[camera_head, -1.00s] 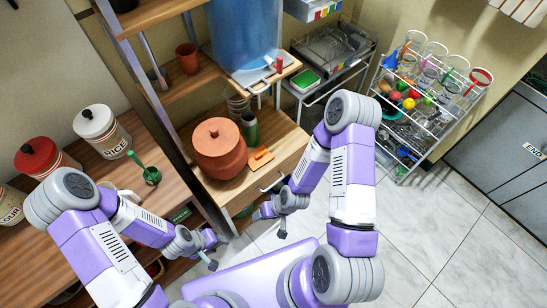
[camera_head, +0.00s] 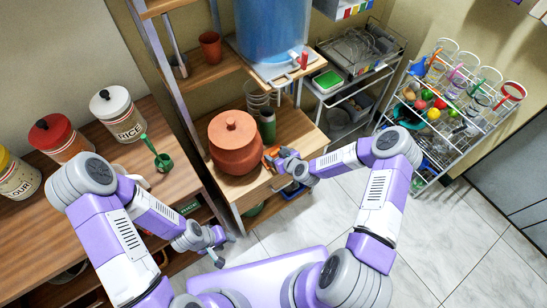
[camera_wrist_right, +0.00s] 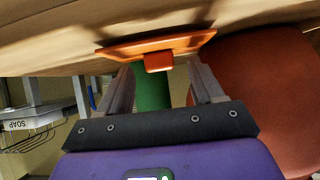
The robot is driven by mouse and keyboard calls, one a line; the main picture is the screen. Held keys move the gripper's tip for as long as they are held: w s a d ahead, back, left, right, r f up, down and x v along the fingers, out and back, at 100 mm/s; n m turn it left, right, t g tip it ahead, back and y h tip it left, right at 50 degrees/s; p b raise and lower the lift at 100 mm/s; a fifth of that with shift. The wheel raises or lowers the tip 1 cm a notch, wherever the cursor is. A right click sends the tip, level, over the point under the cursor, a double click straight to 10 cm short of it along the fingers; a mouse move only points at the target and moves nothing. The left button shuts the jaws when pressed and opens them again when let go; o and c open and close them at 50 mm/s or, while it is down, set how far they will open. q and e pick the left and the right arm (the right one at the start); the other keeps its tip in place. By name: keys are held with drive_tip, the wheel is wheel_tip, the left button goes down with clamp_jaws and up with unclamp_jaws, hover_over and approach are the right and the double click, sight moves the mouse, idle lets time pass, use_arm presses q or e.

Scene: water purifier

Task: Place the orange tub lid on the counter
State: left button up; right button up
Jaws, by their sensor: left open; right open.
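A large round orange-brown tub (camera_head: 236,155) stands on the wooden counter (camera_head: 300,136), its knobbed lid (camera_head: 232,122) resting on top. A small flat orange piece (camera_head: 269,151) lies on the counter to the tub's right. My right gripper (camera_head: 275,160) is open beside that piece and partly covers it. In the right wrist view the orange piece (camera_wrist_right: 155,45) lies just ahead of my open fingers (camera_wrist_right: 162,80), its raised block between them. I cannot tell whether the fingers touch it. My left gripper (camera_head: 217,252) is open and empty, low in front of the shelf.
A green cylinder (camera_head: 267,125) and stacked cups (camera_head: 258,95) stand behind the piece. A blue water tank (camera_head: 272,35) is above. A wire rack (camera_head: 450,105) stands at the right.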

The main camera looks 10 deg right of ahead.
drive_tip(key=shift+w+a+f, duration=0.15)
drive_tip(key=shift+w+f, duration=0.15)
drive_tip(key=shift+w, duration=0.1)
drive_tip(key=c, duration=1.2)
drive_tip(key=shift+r, duration=0.15)
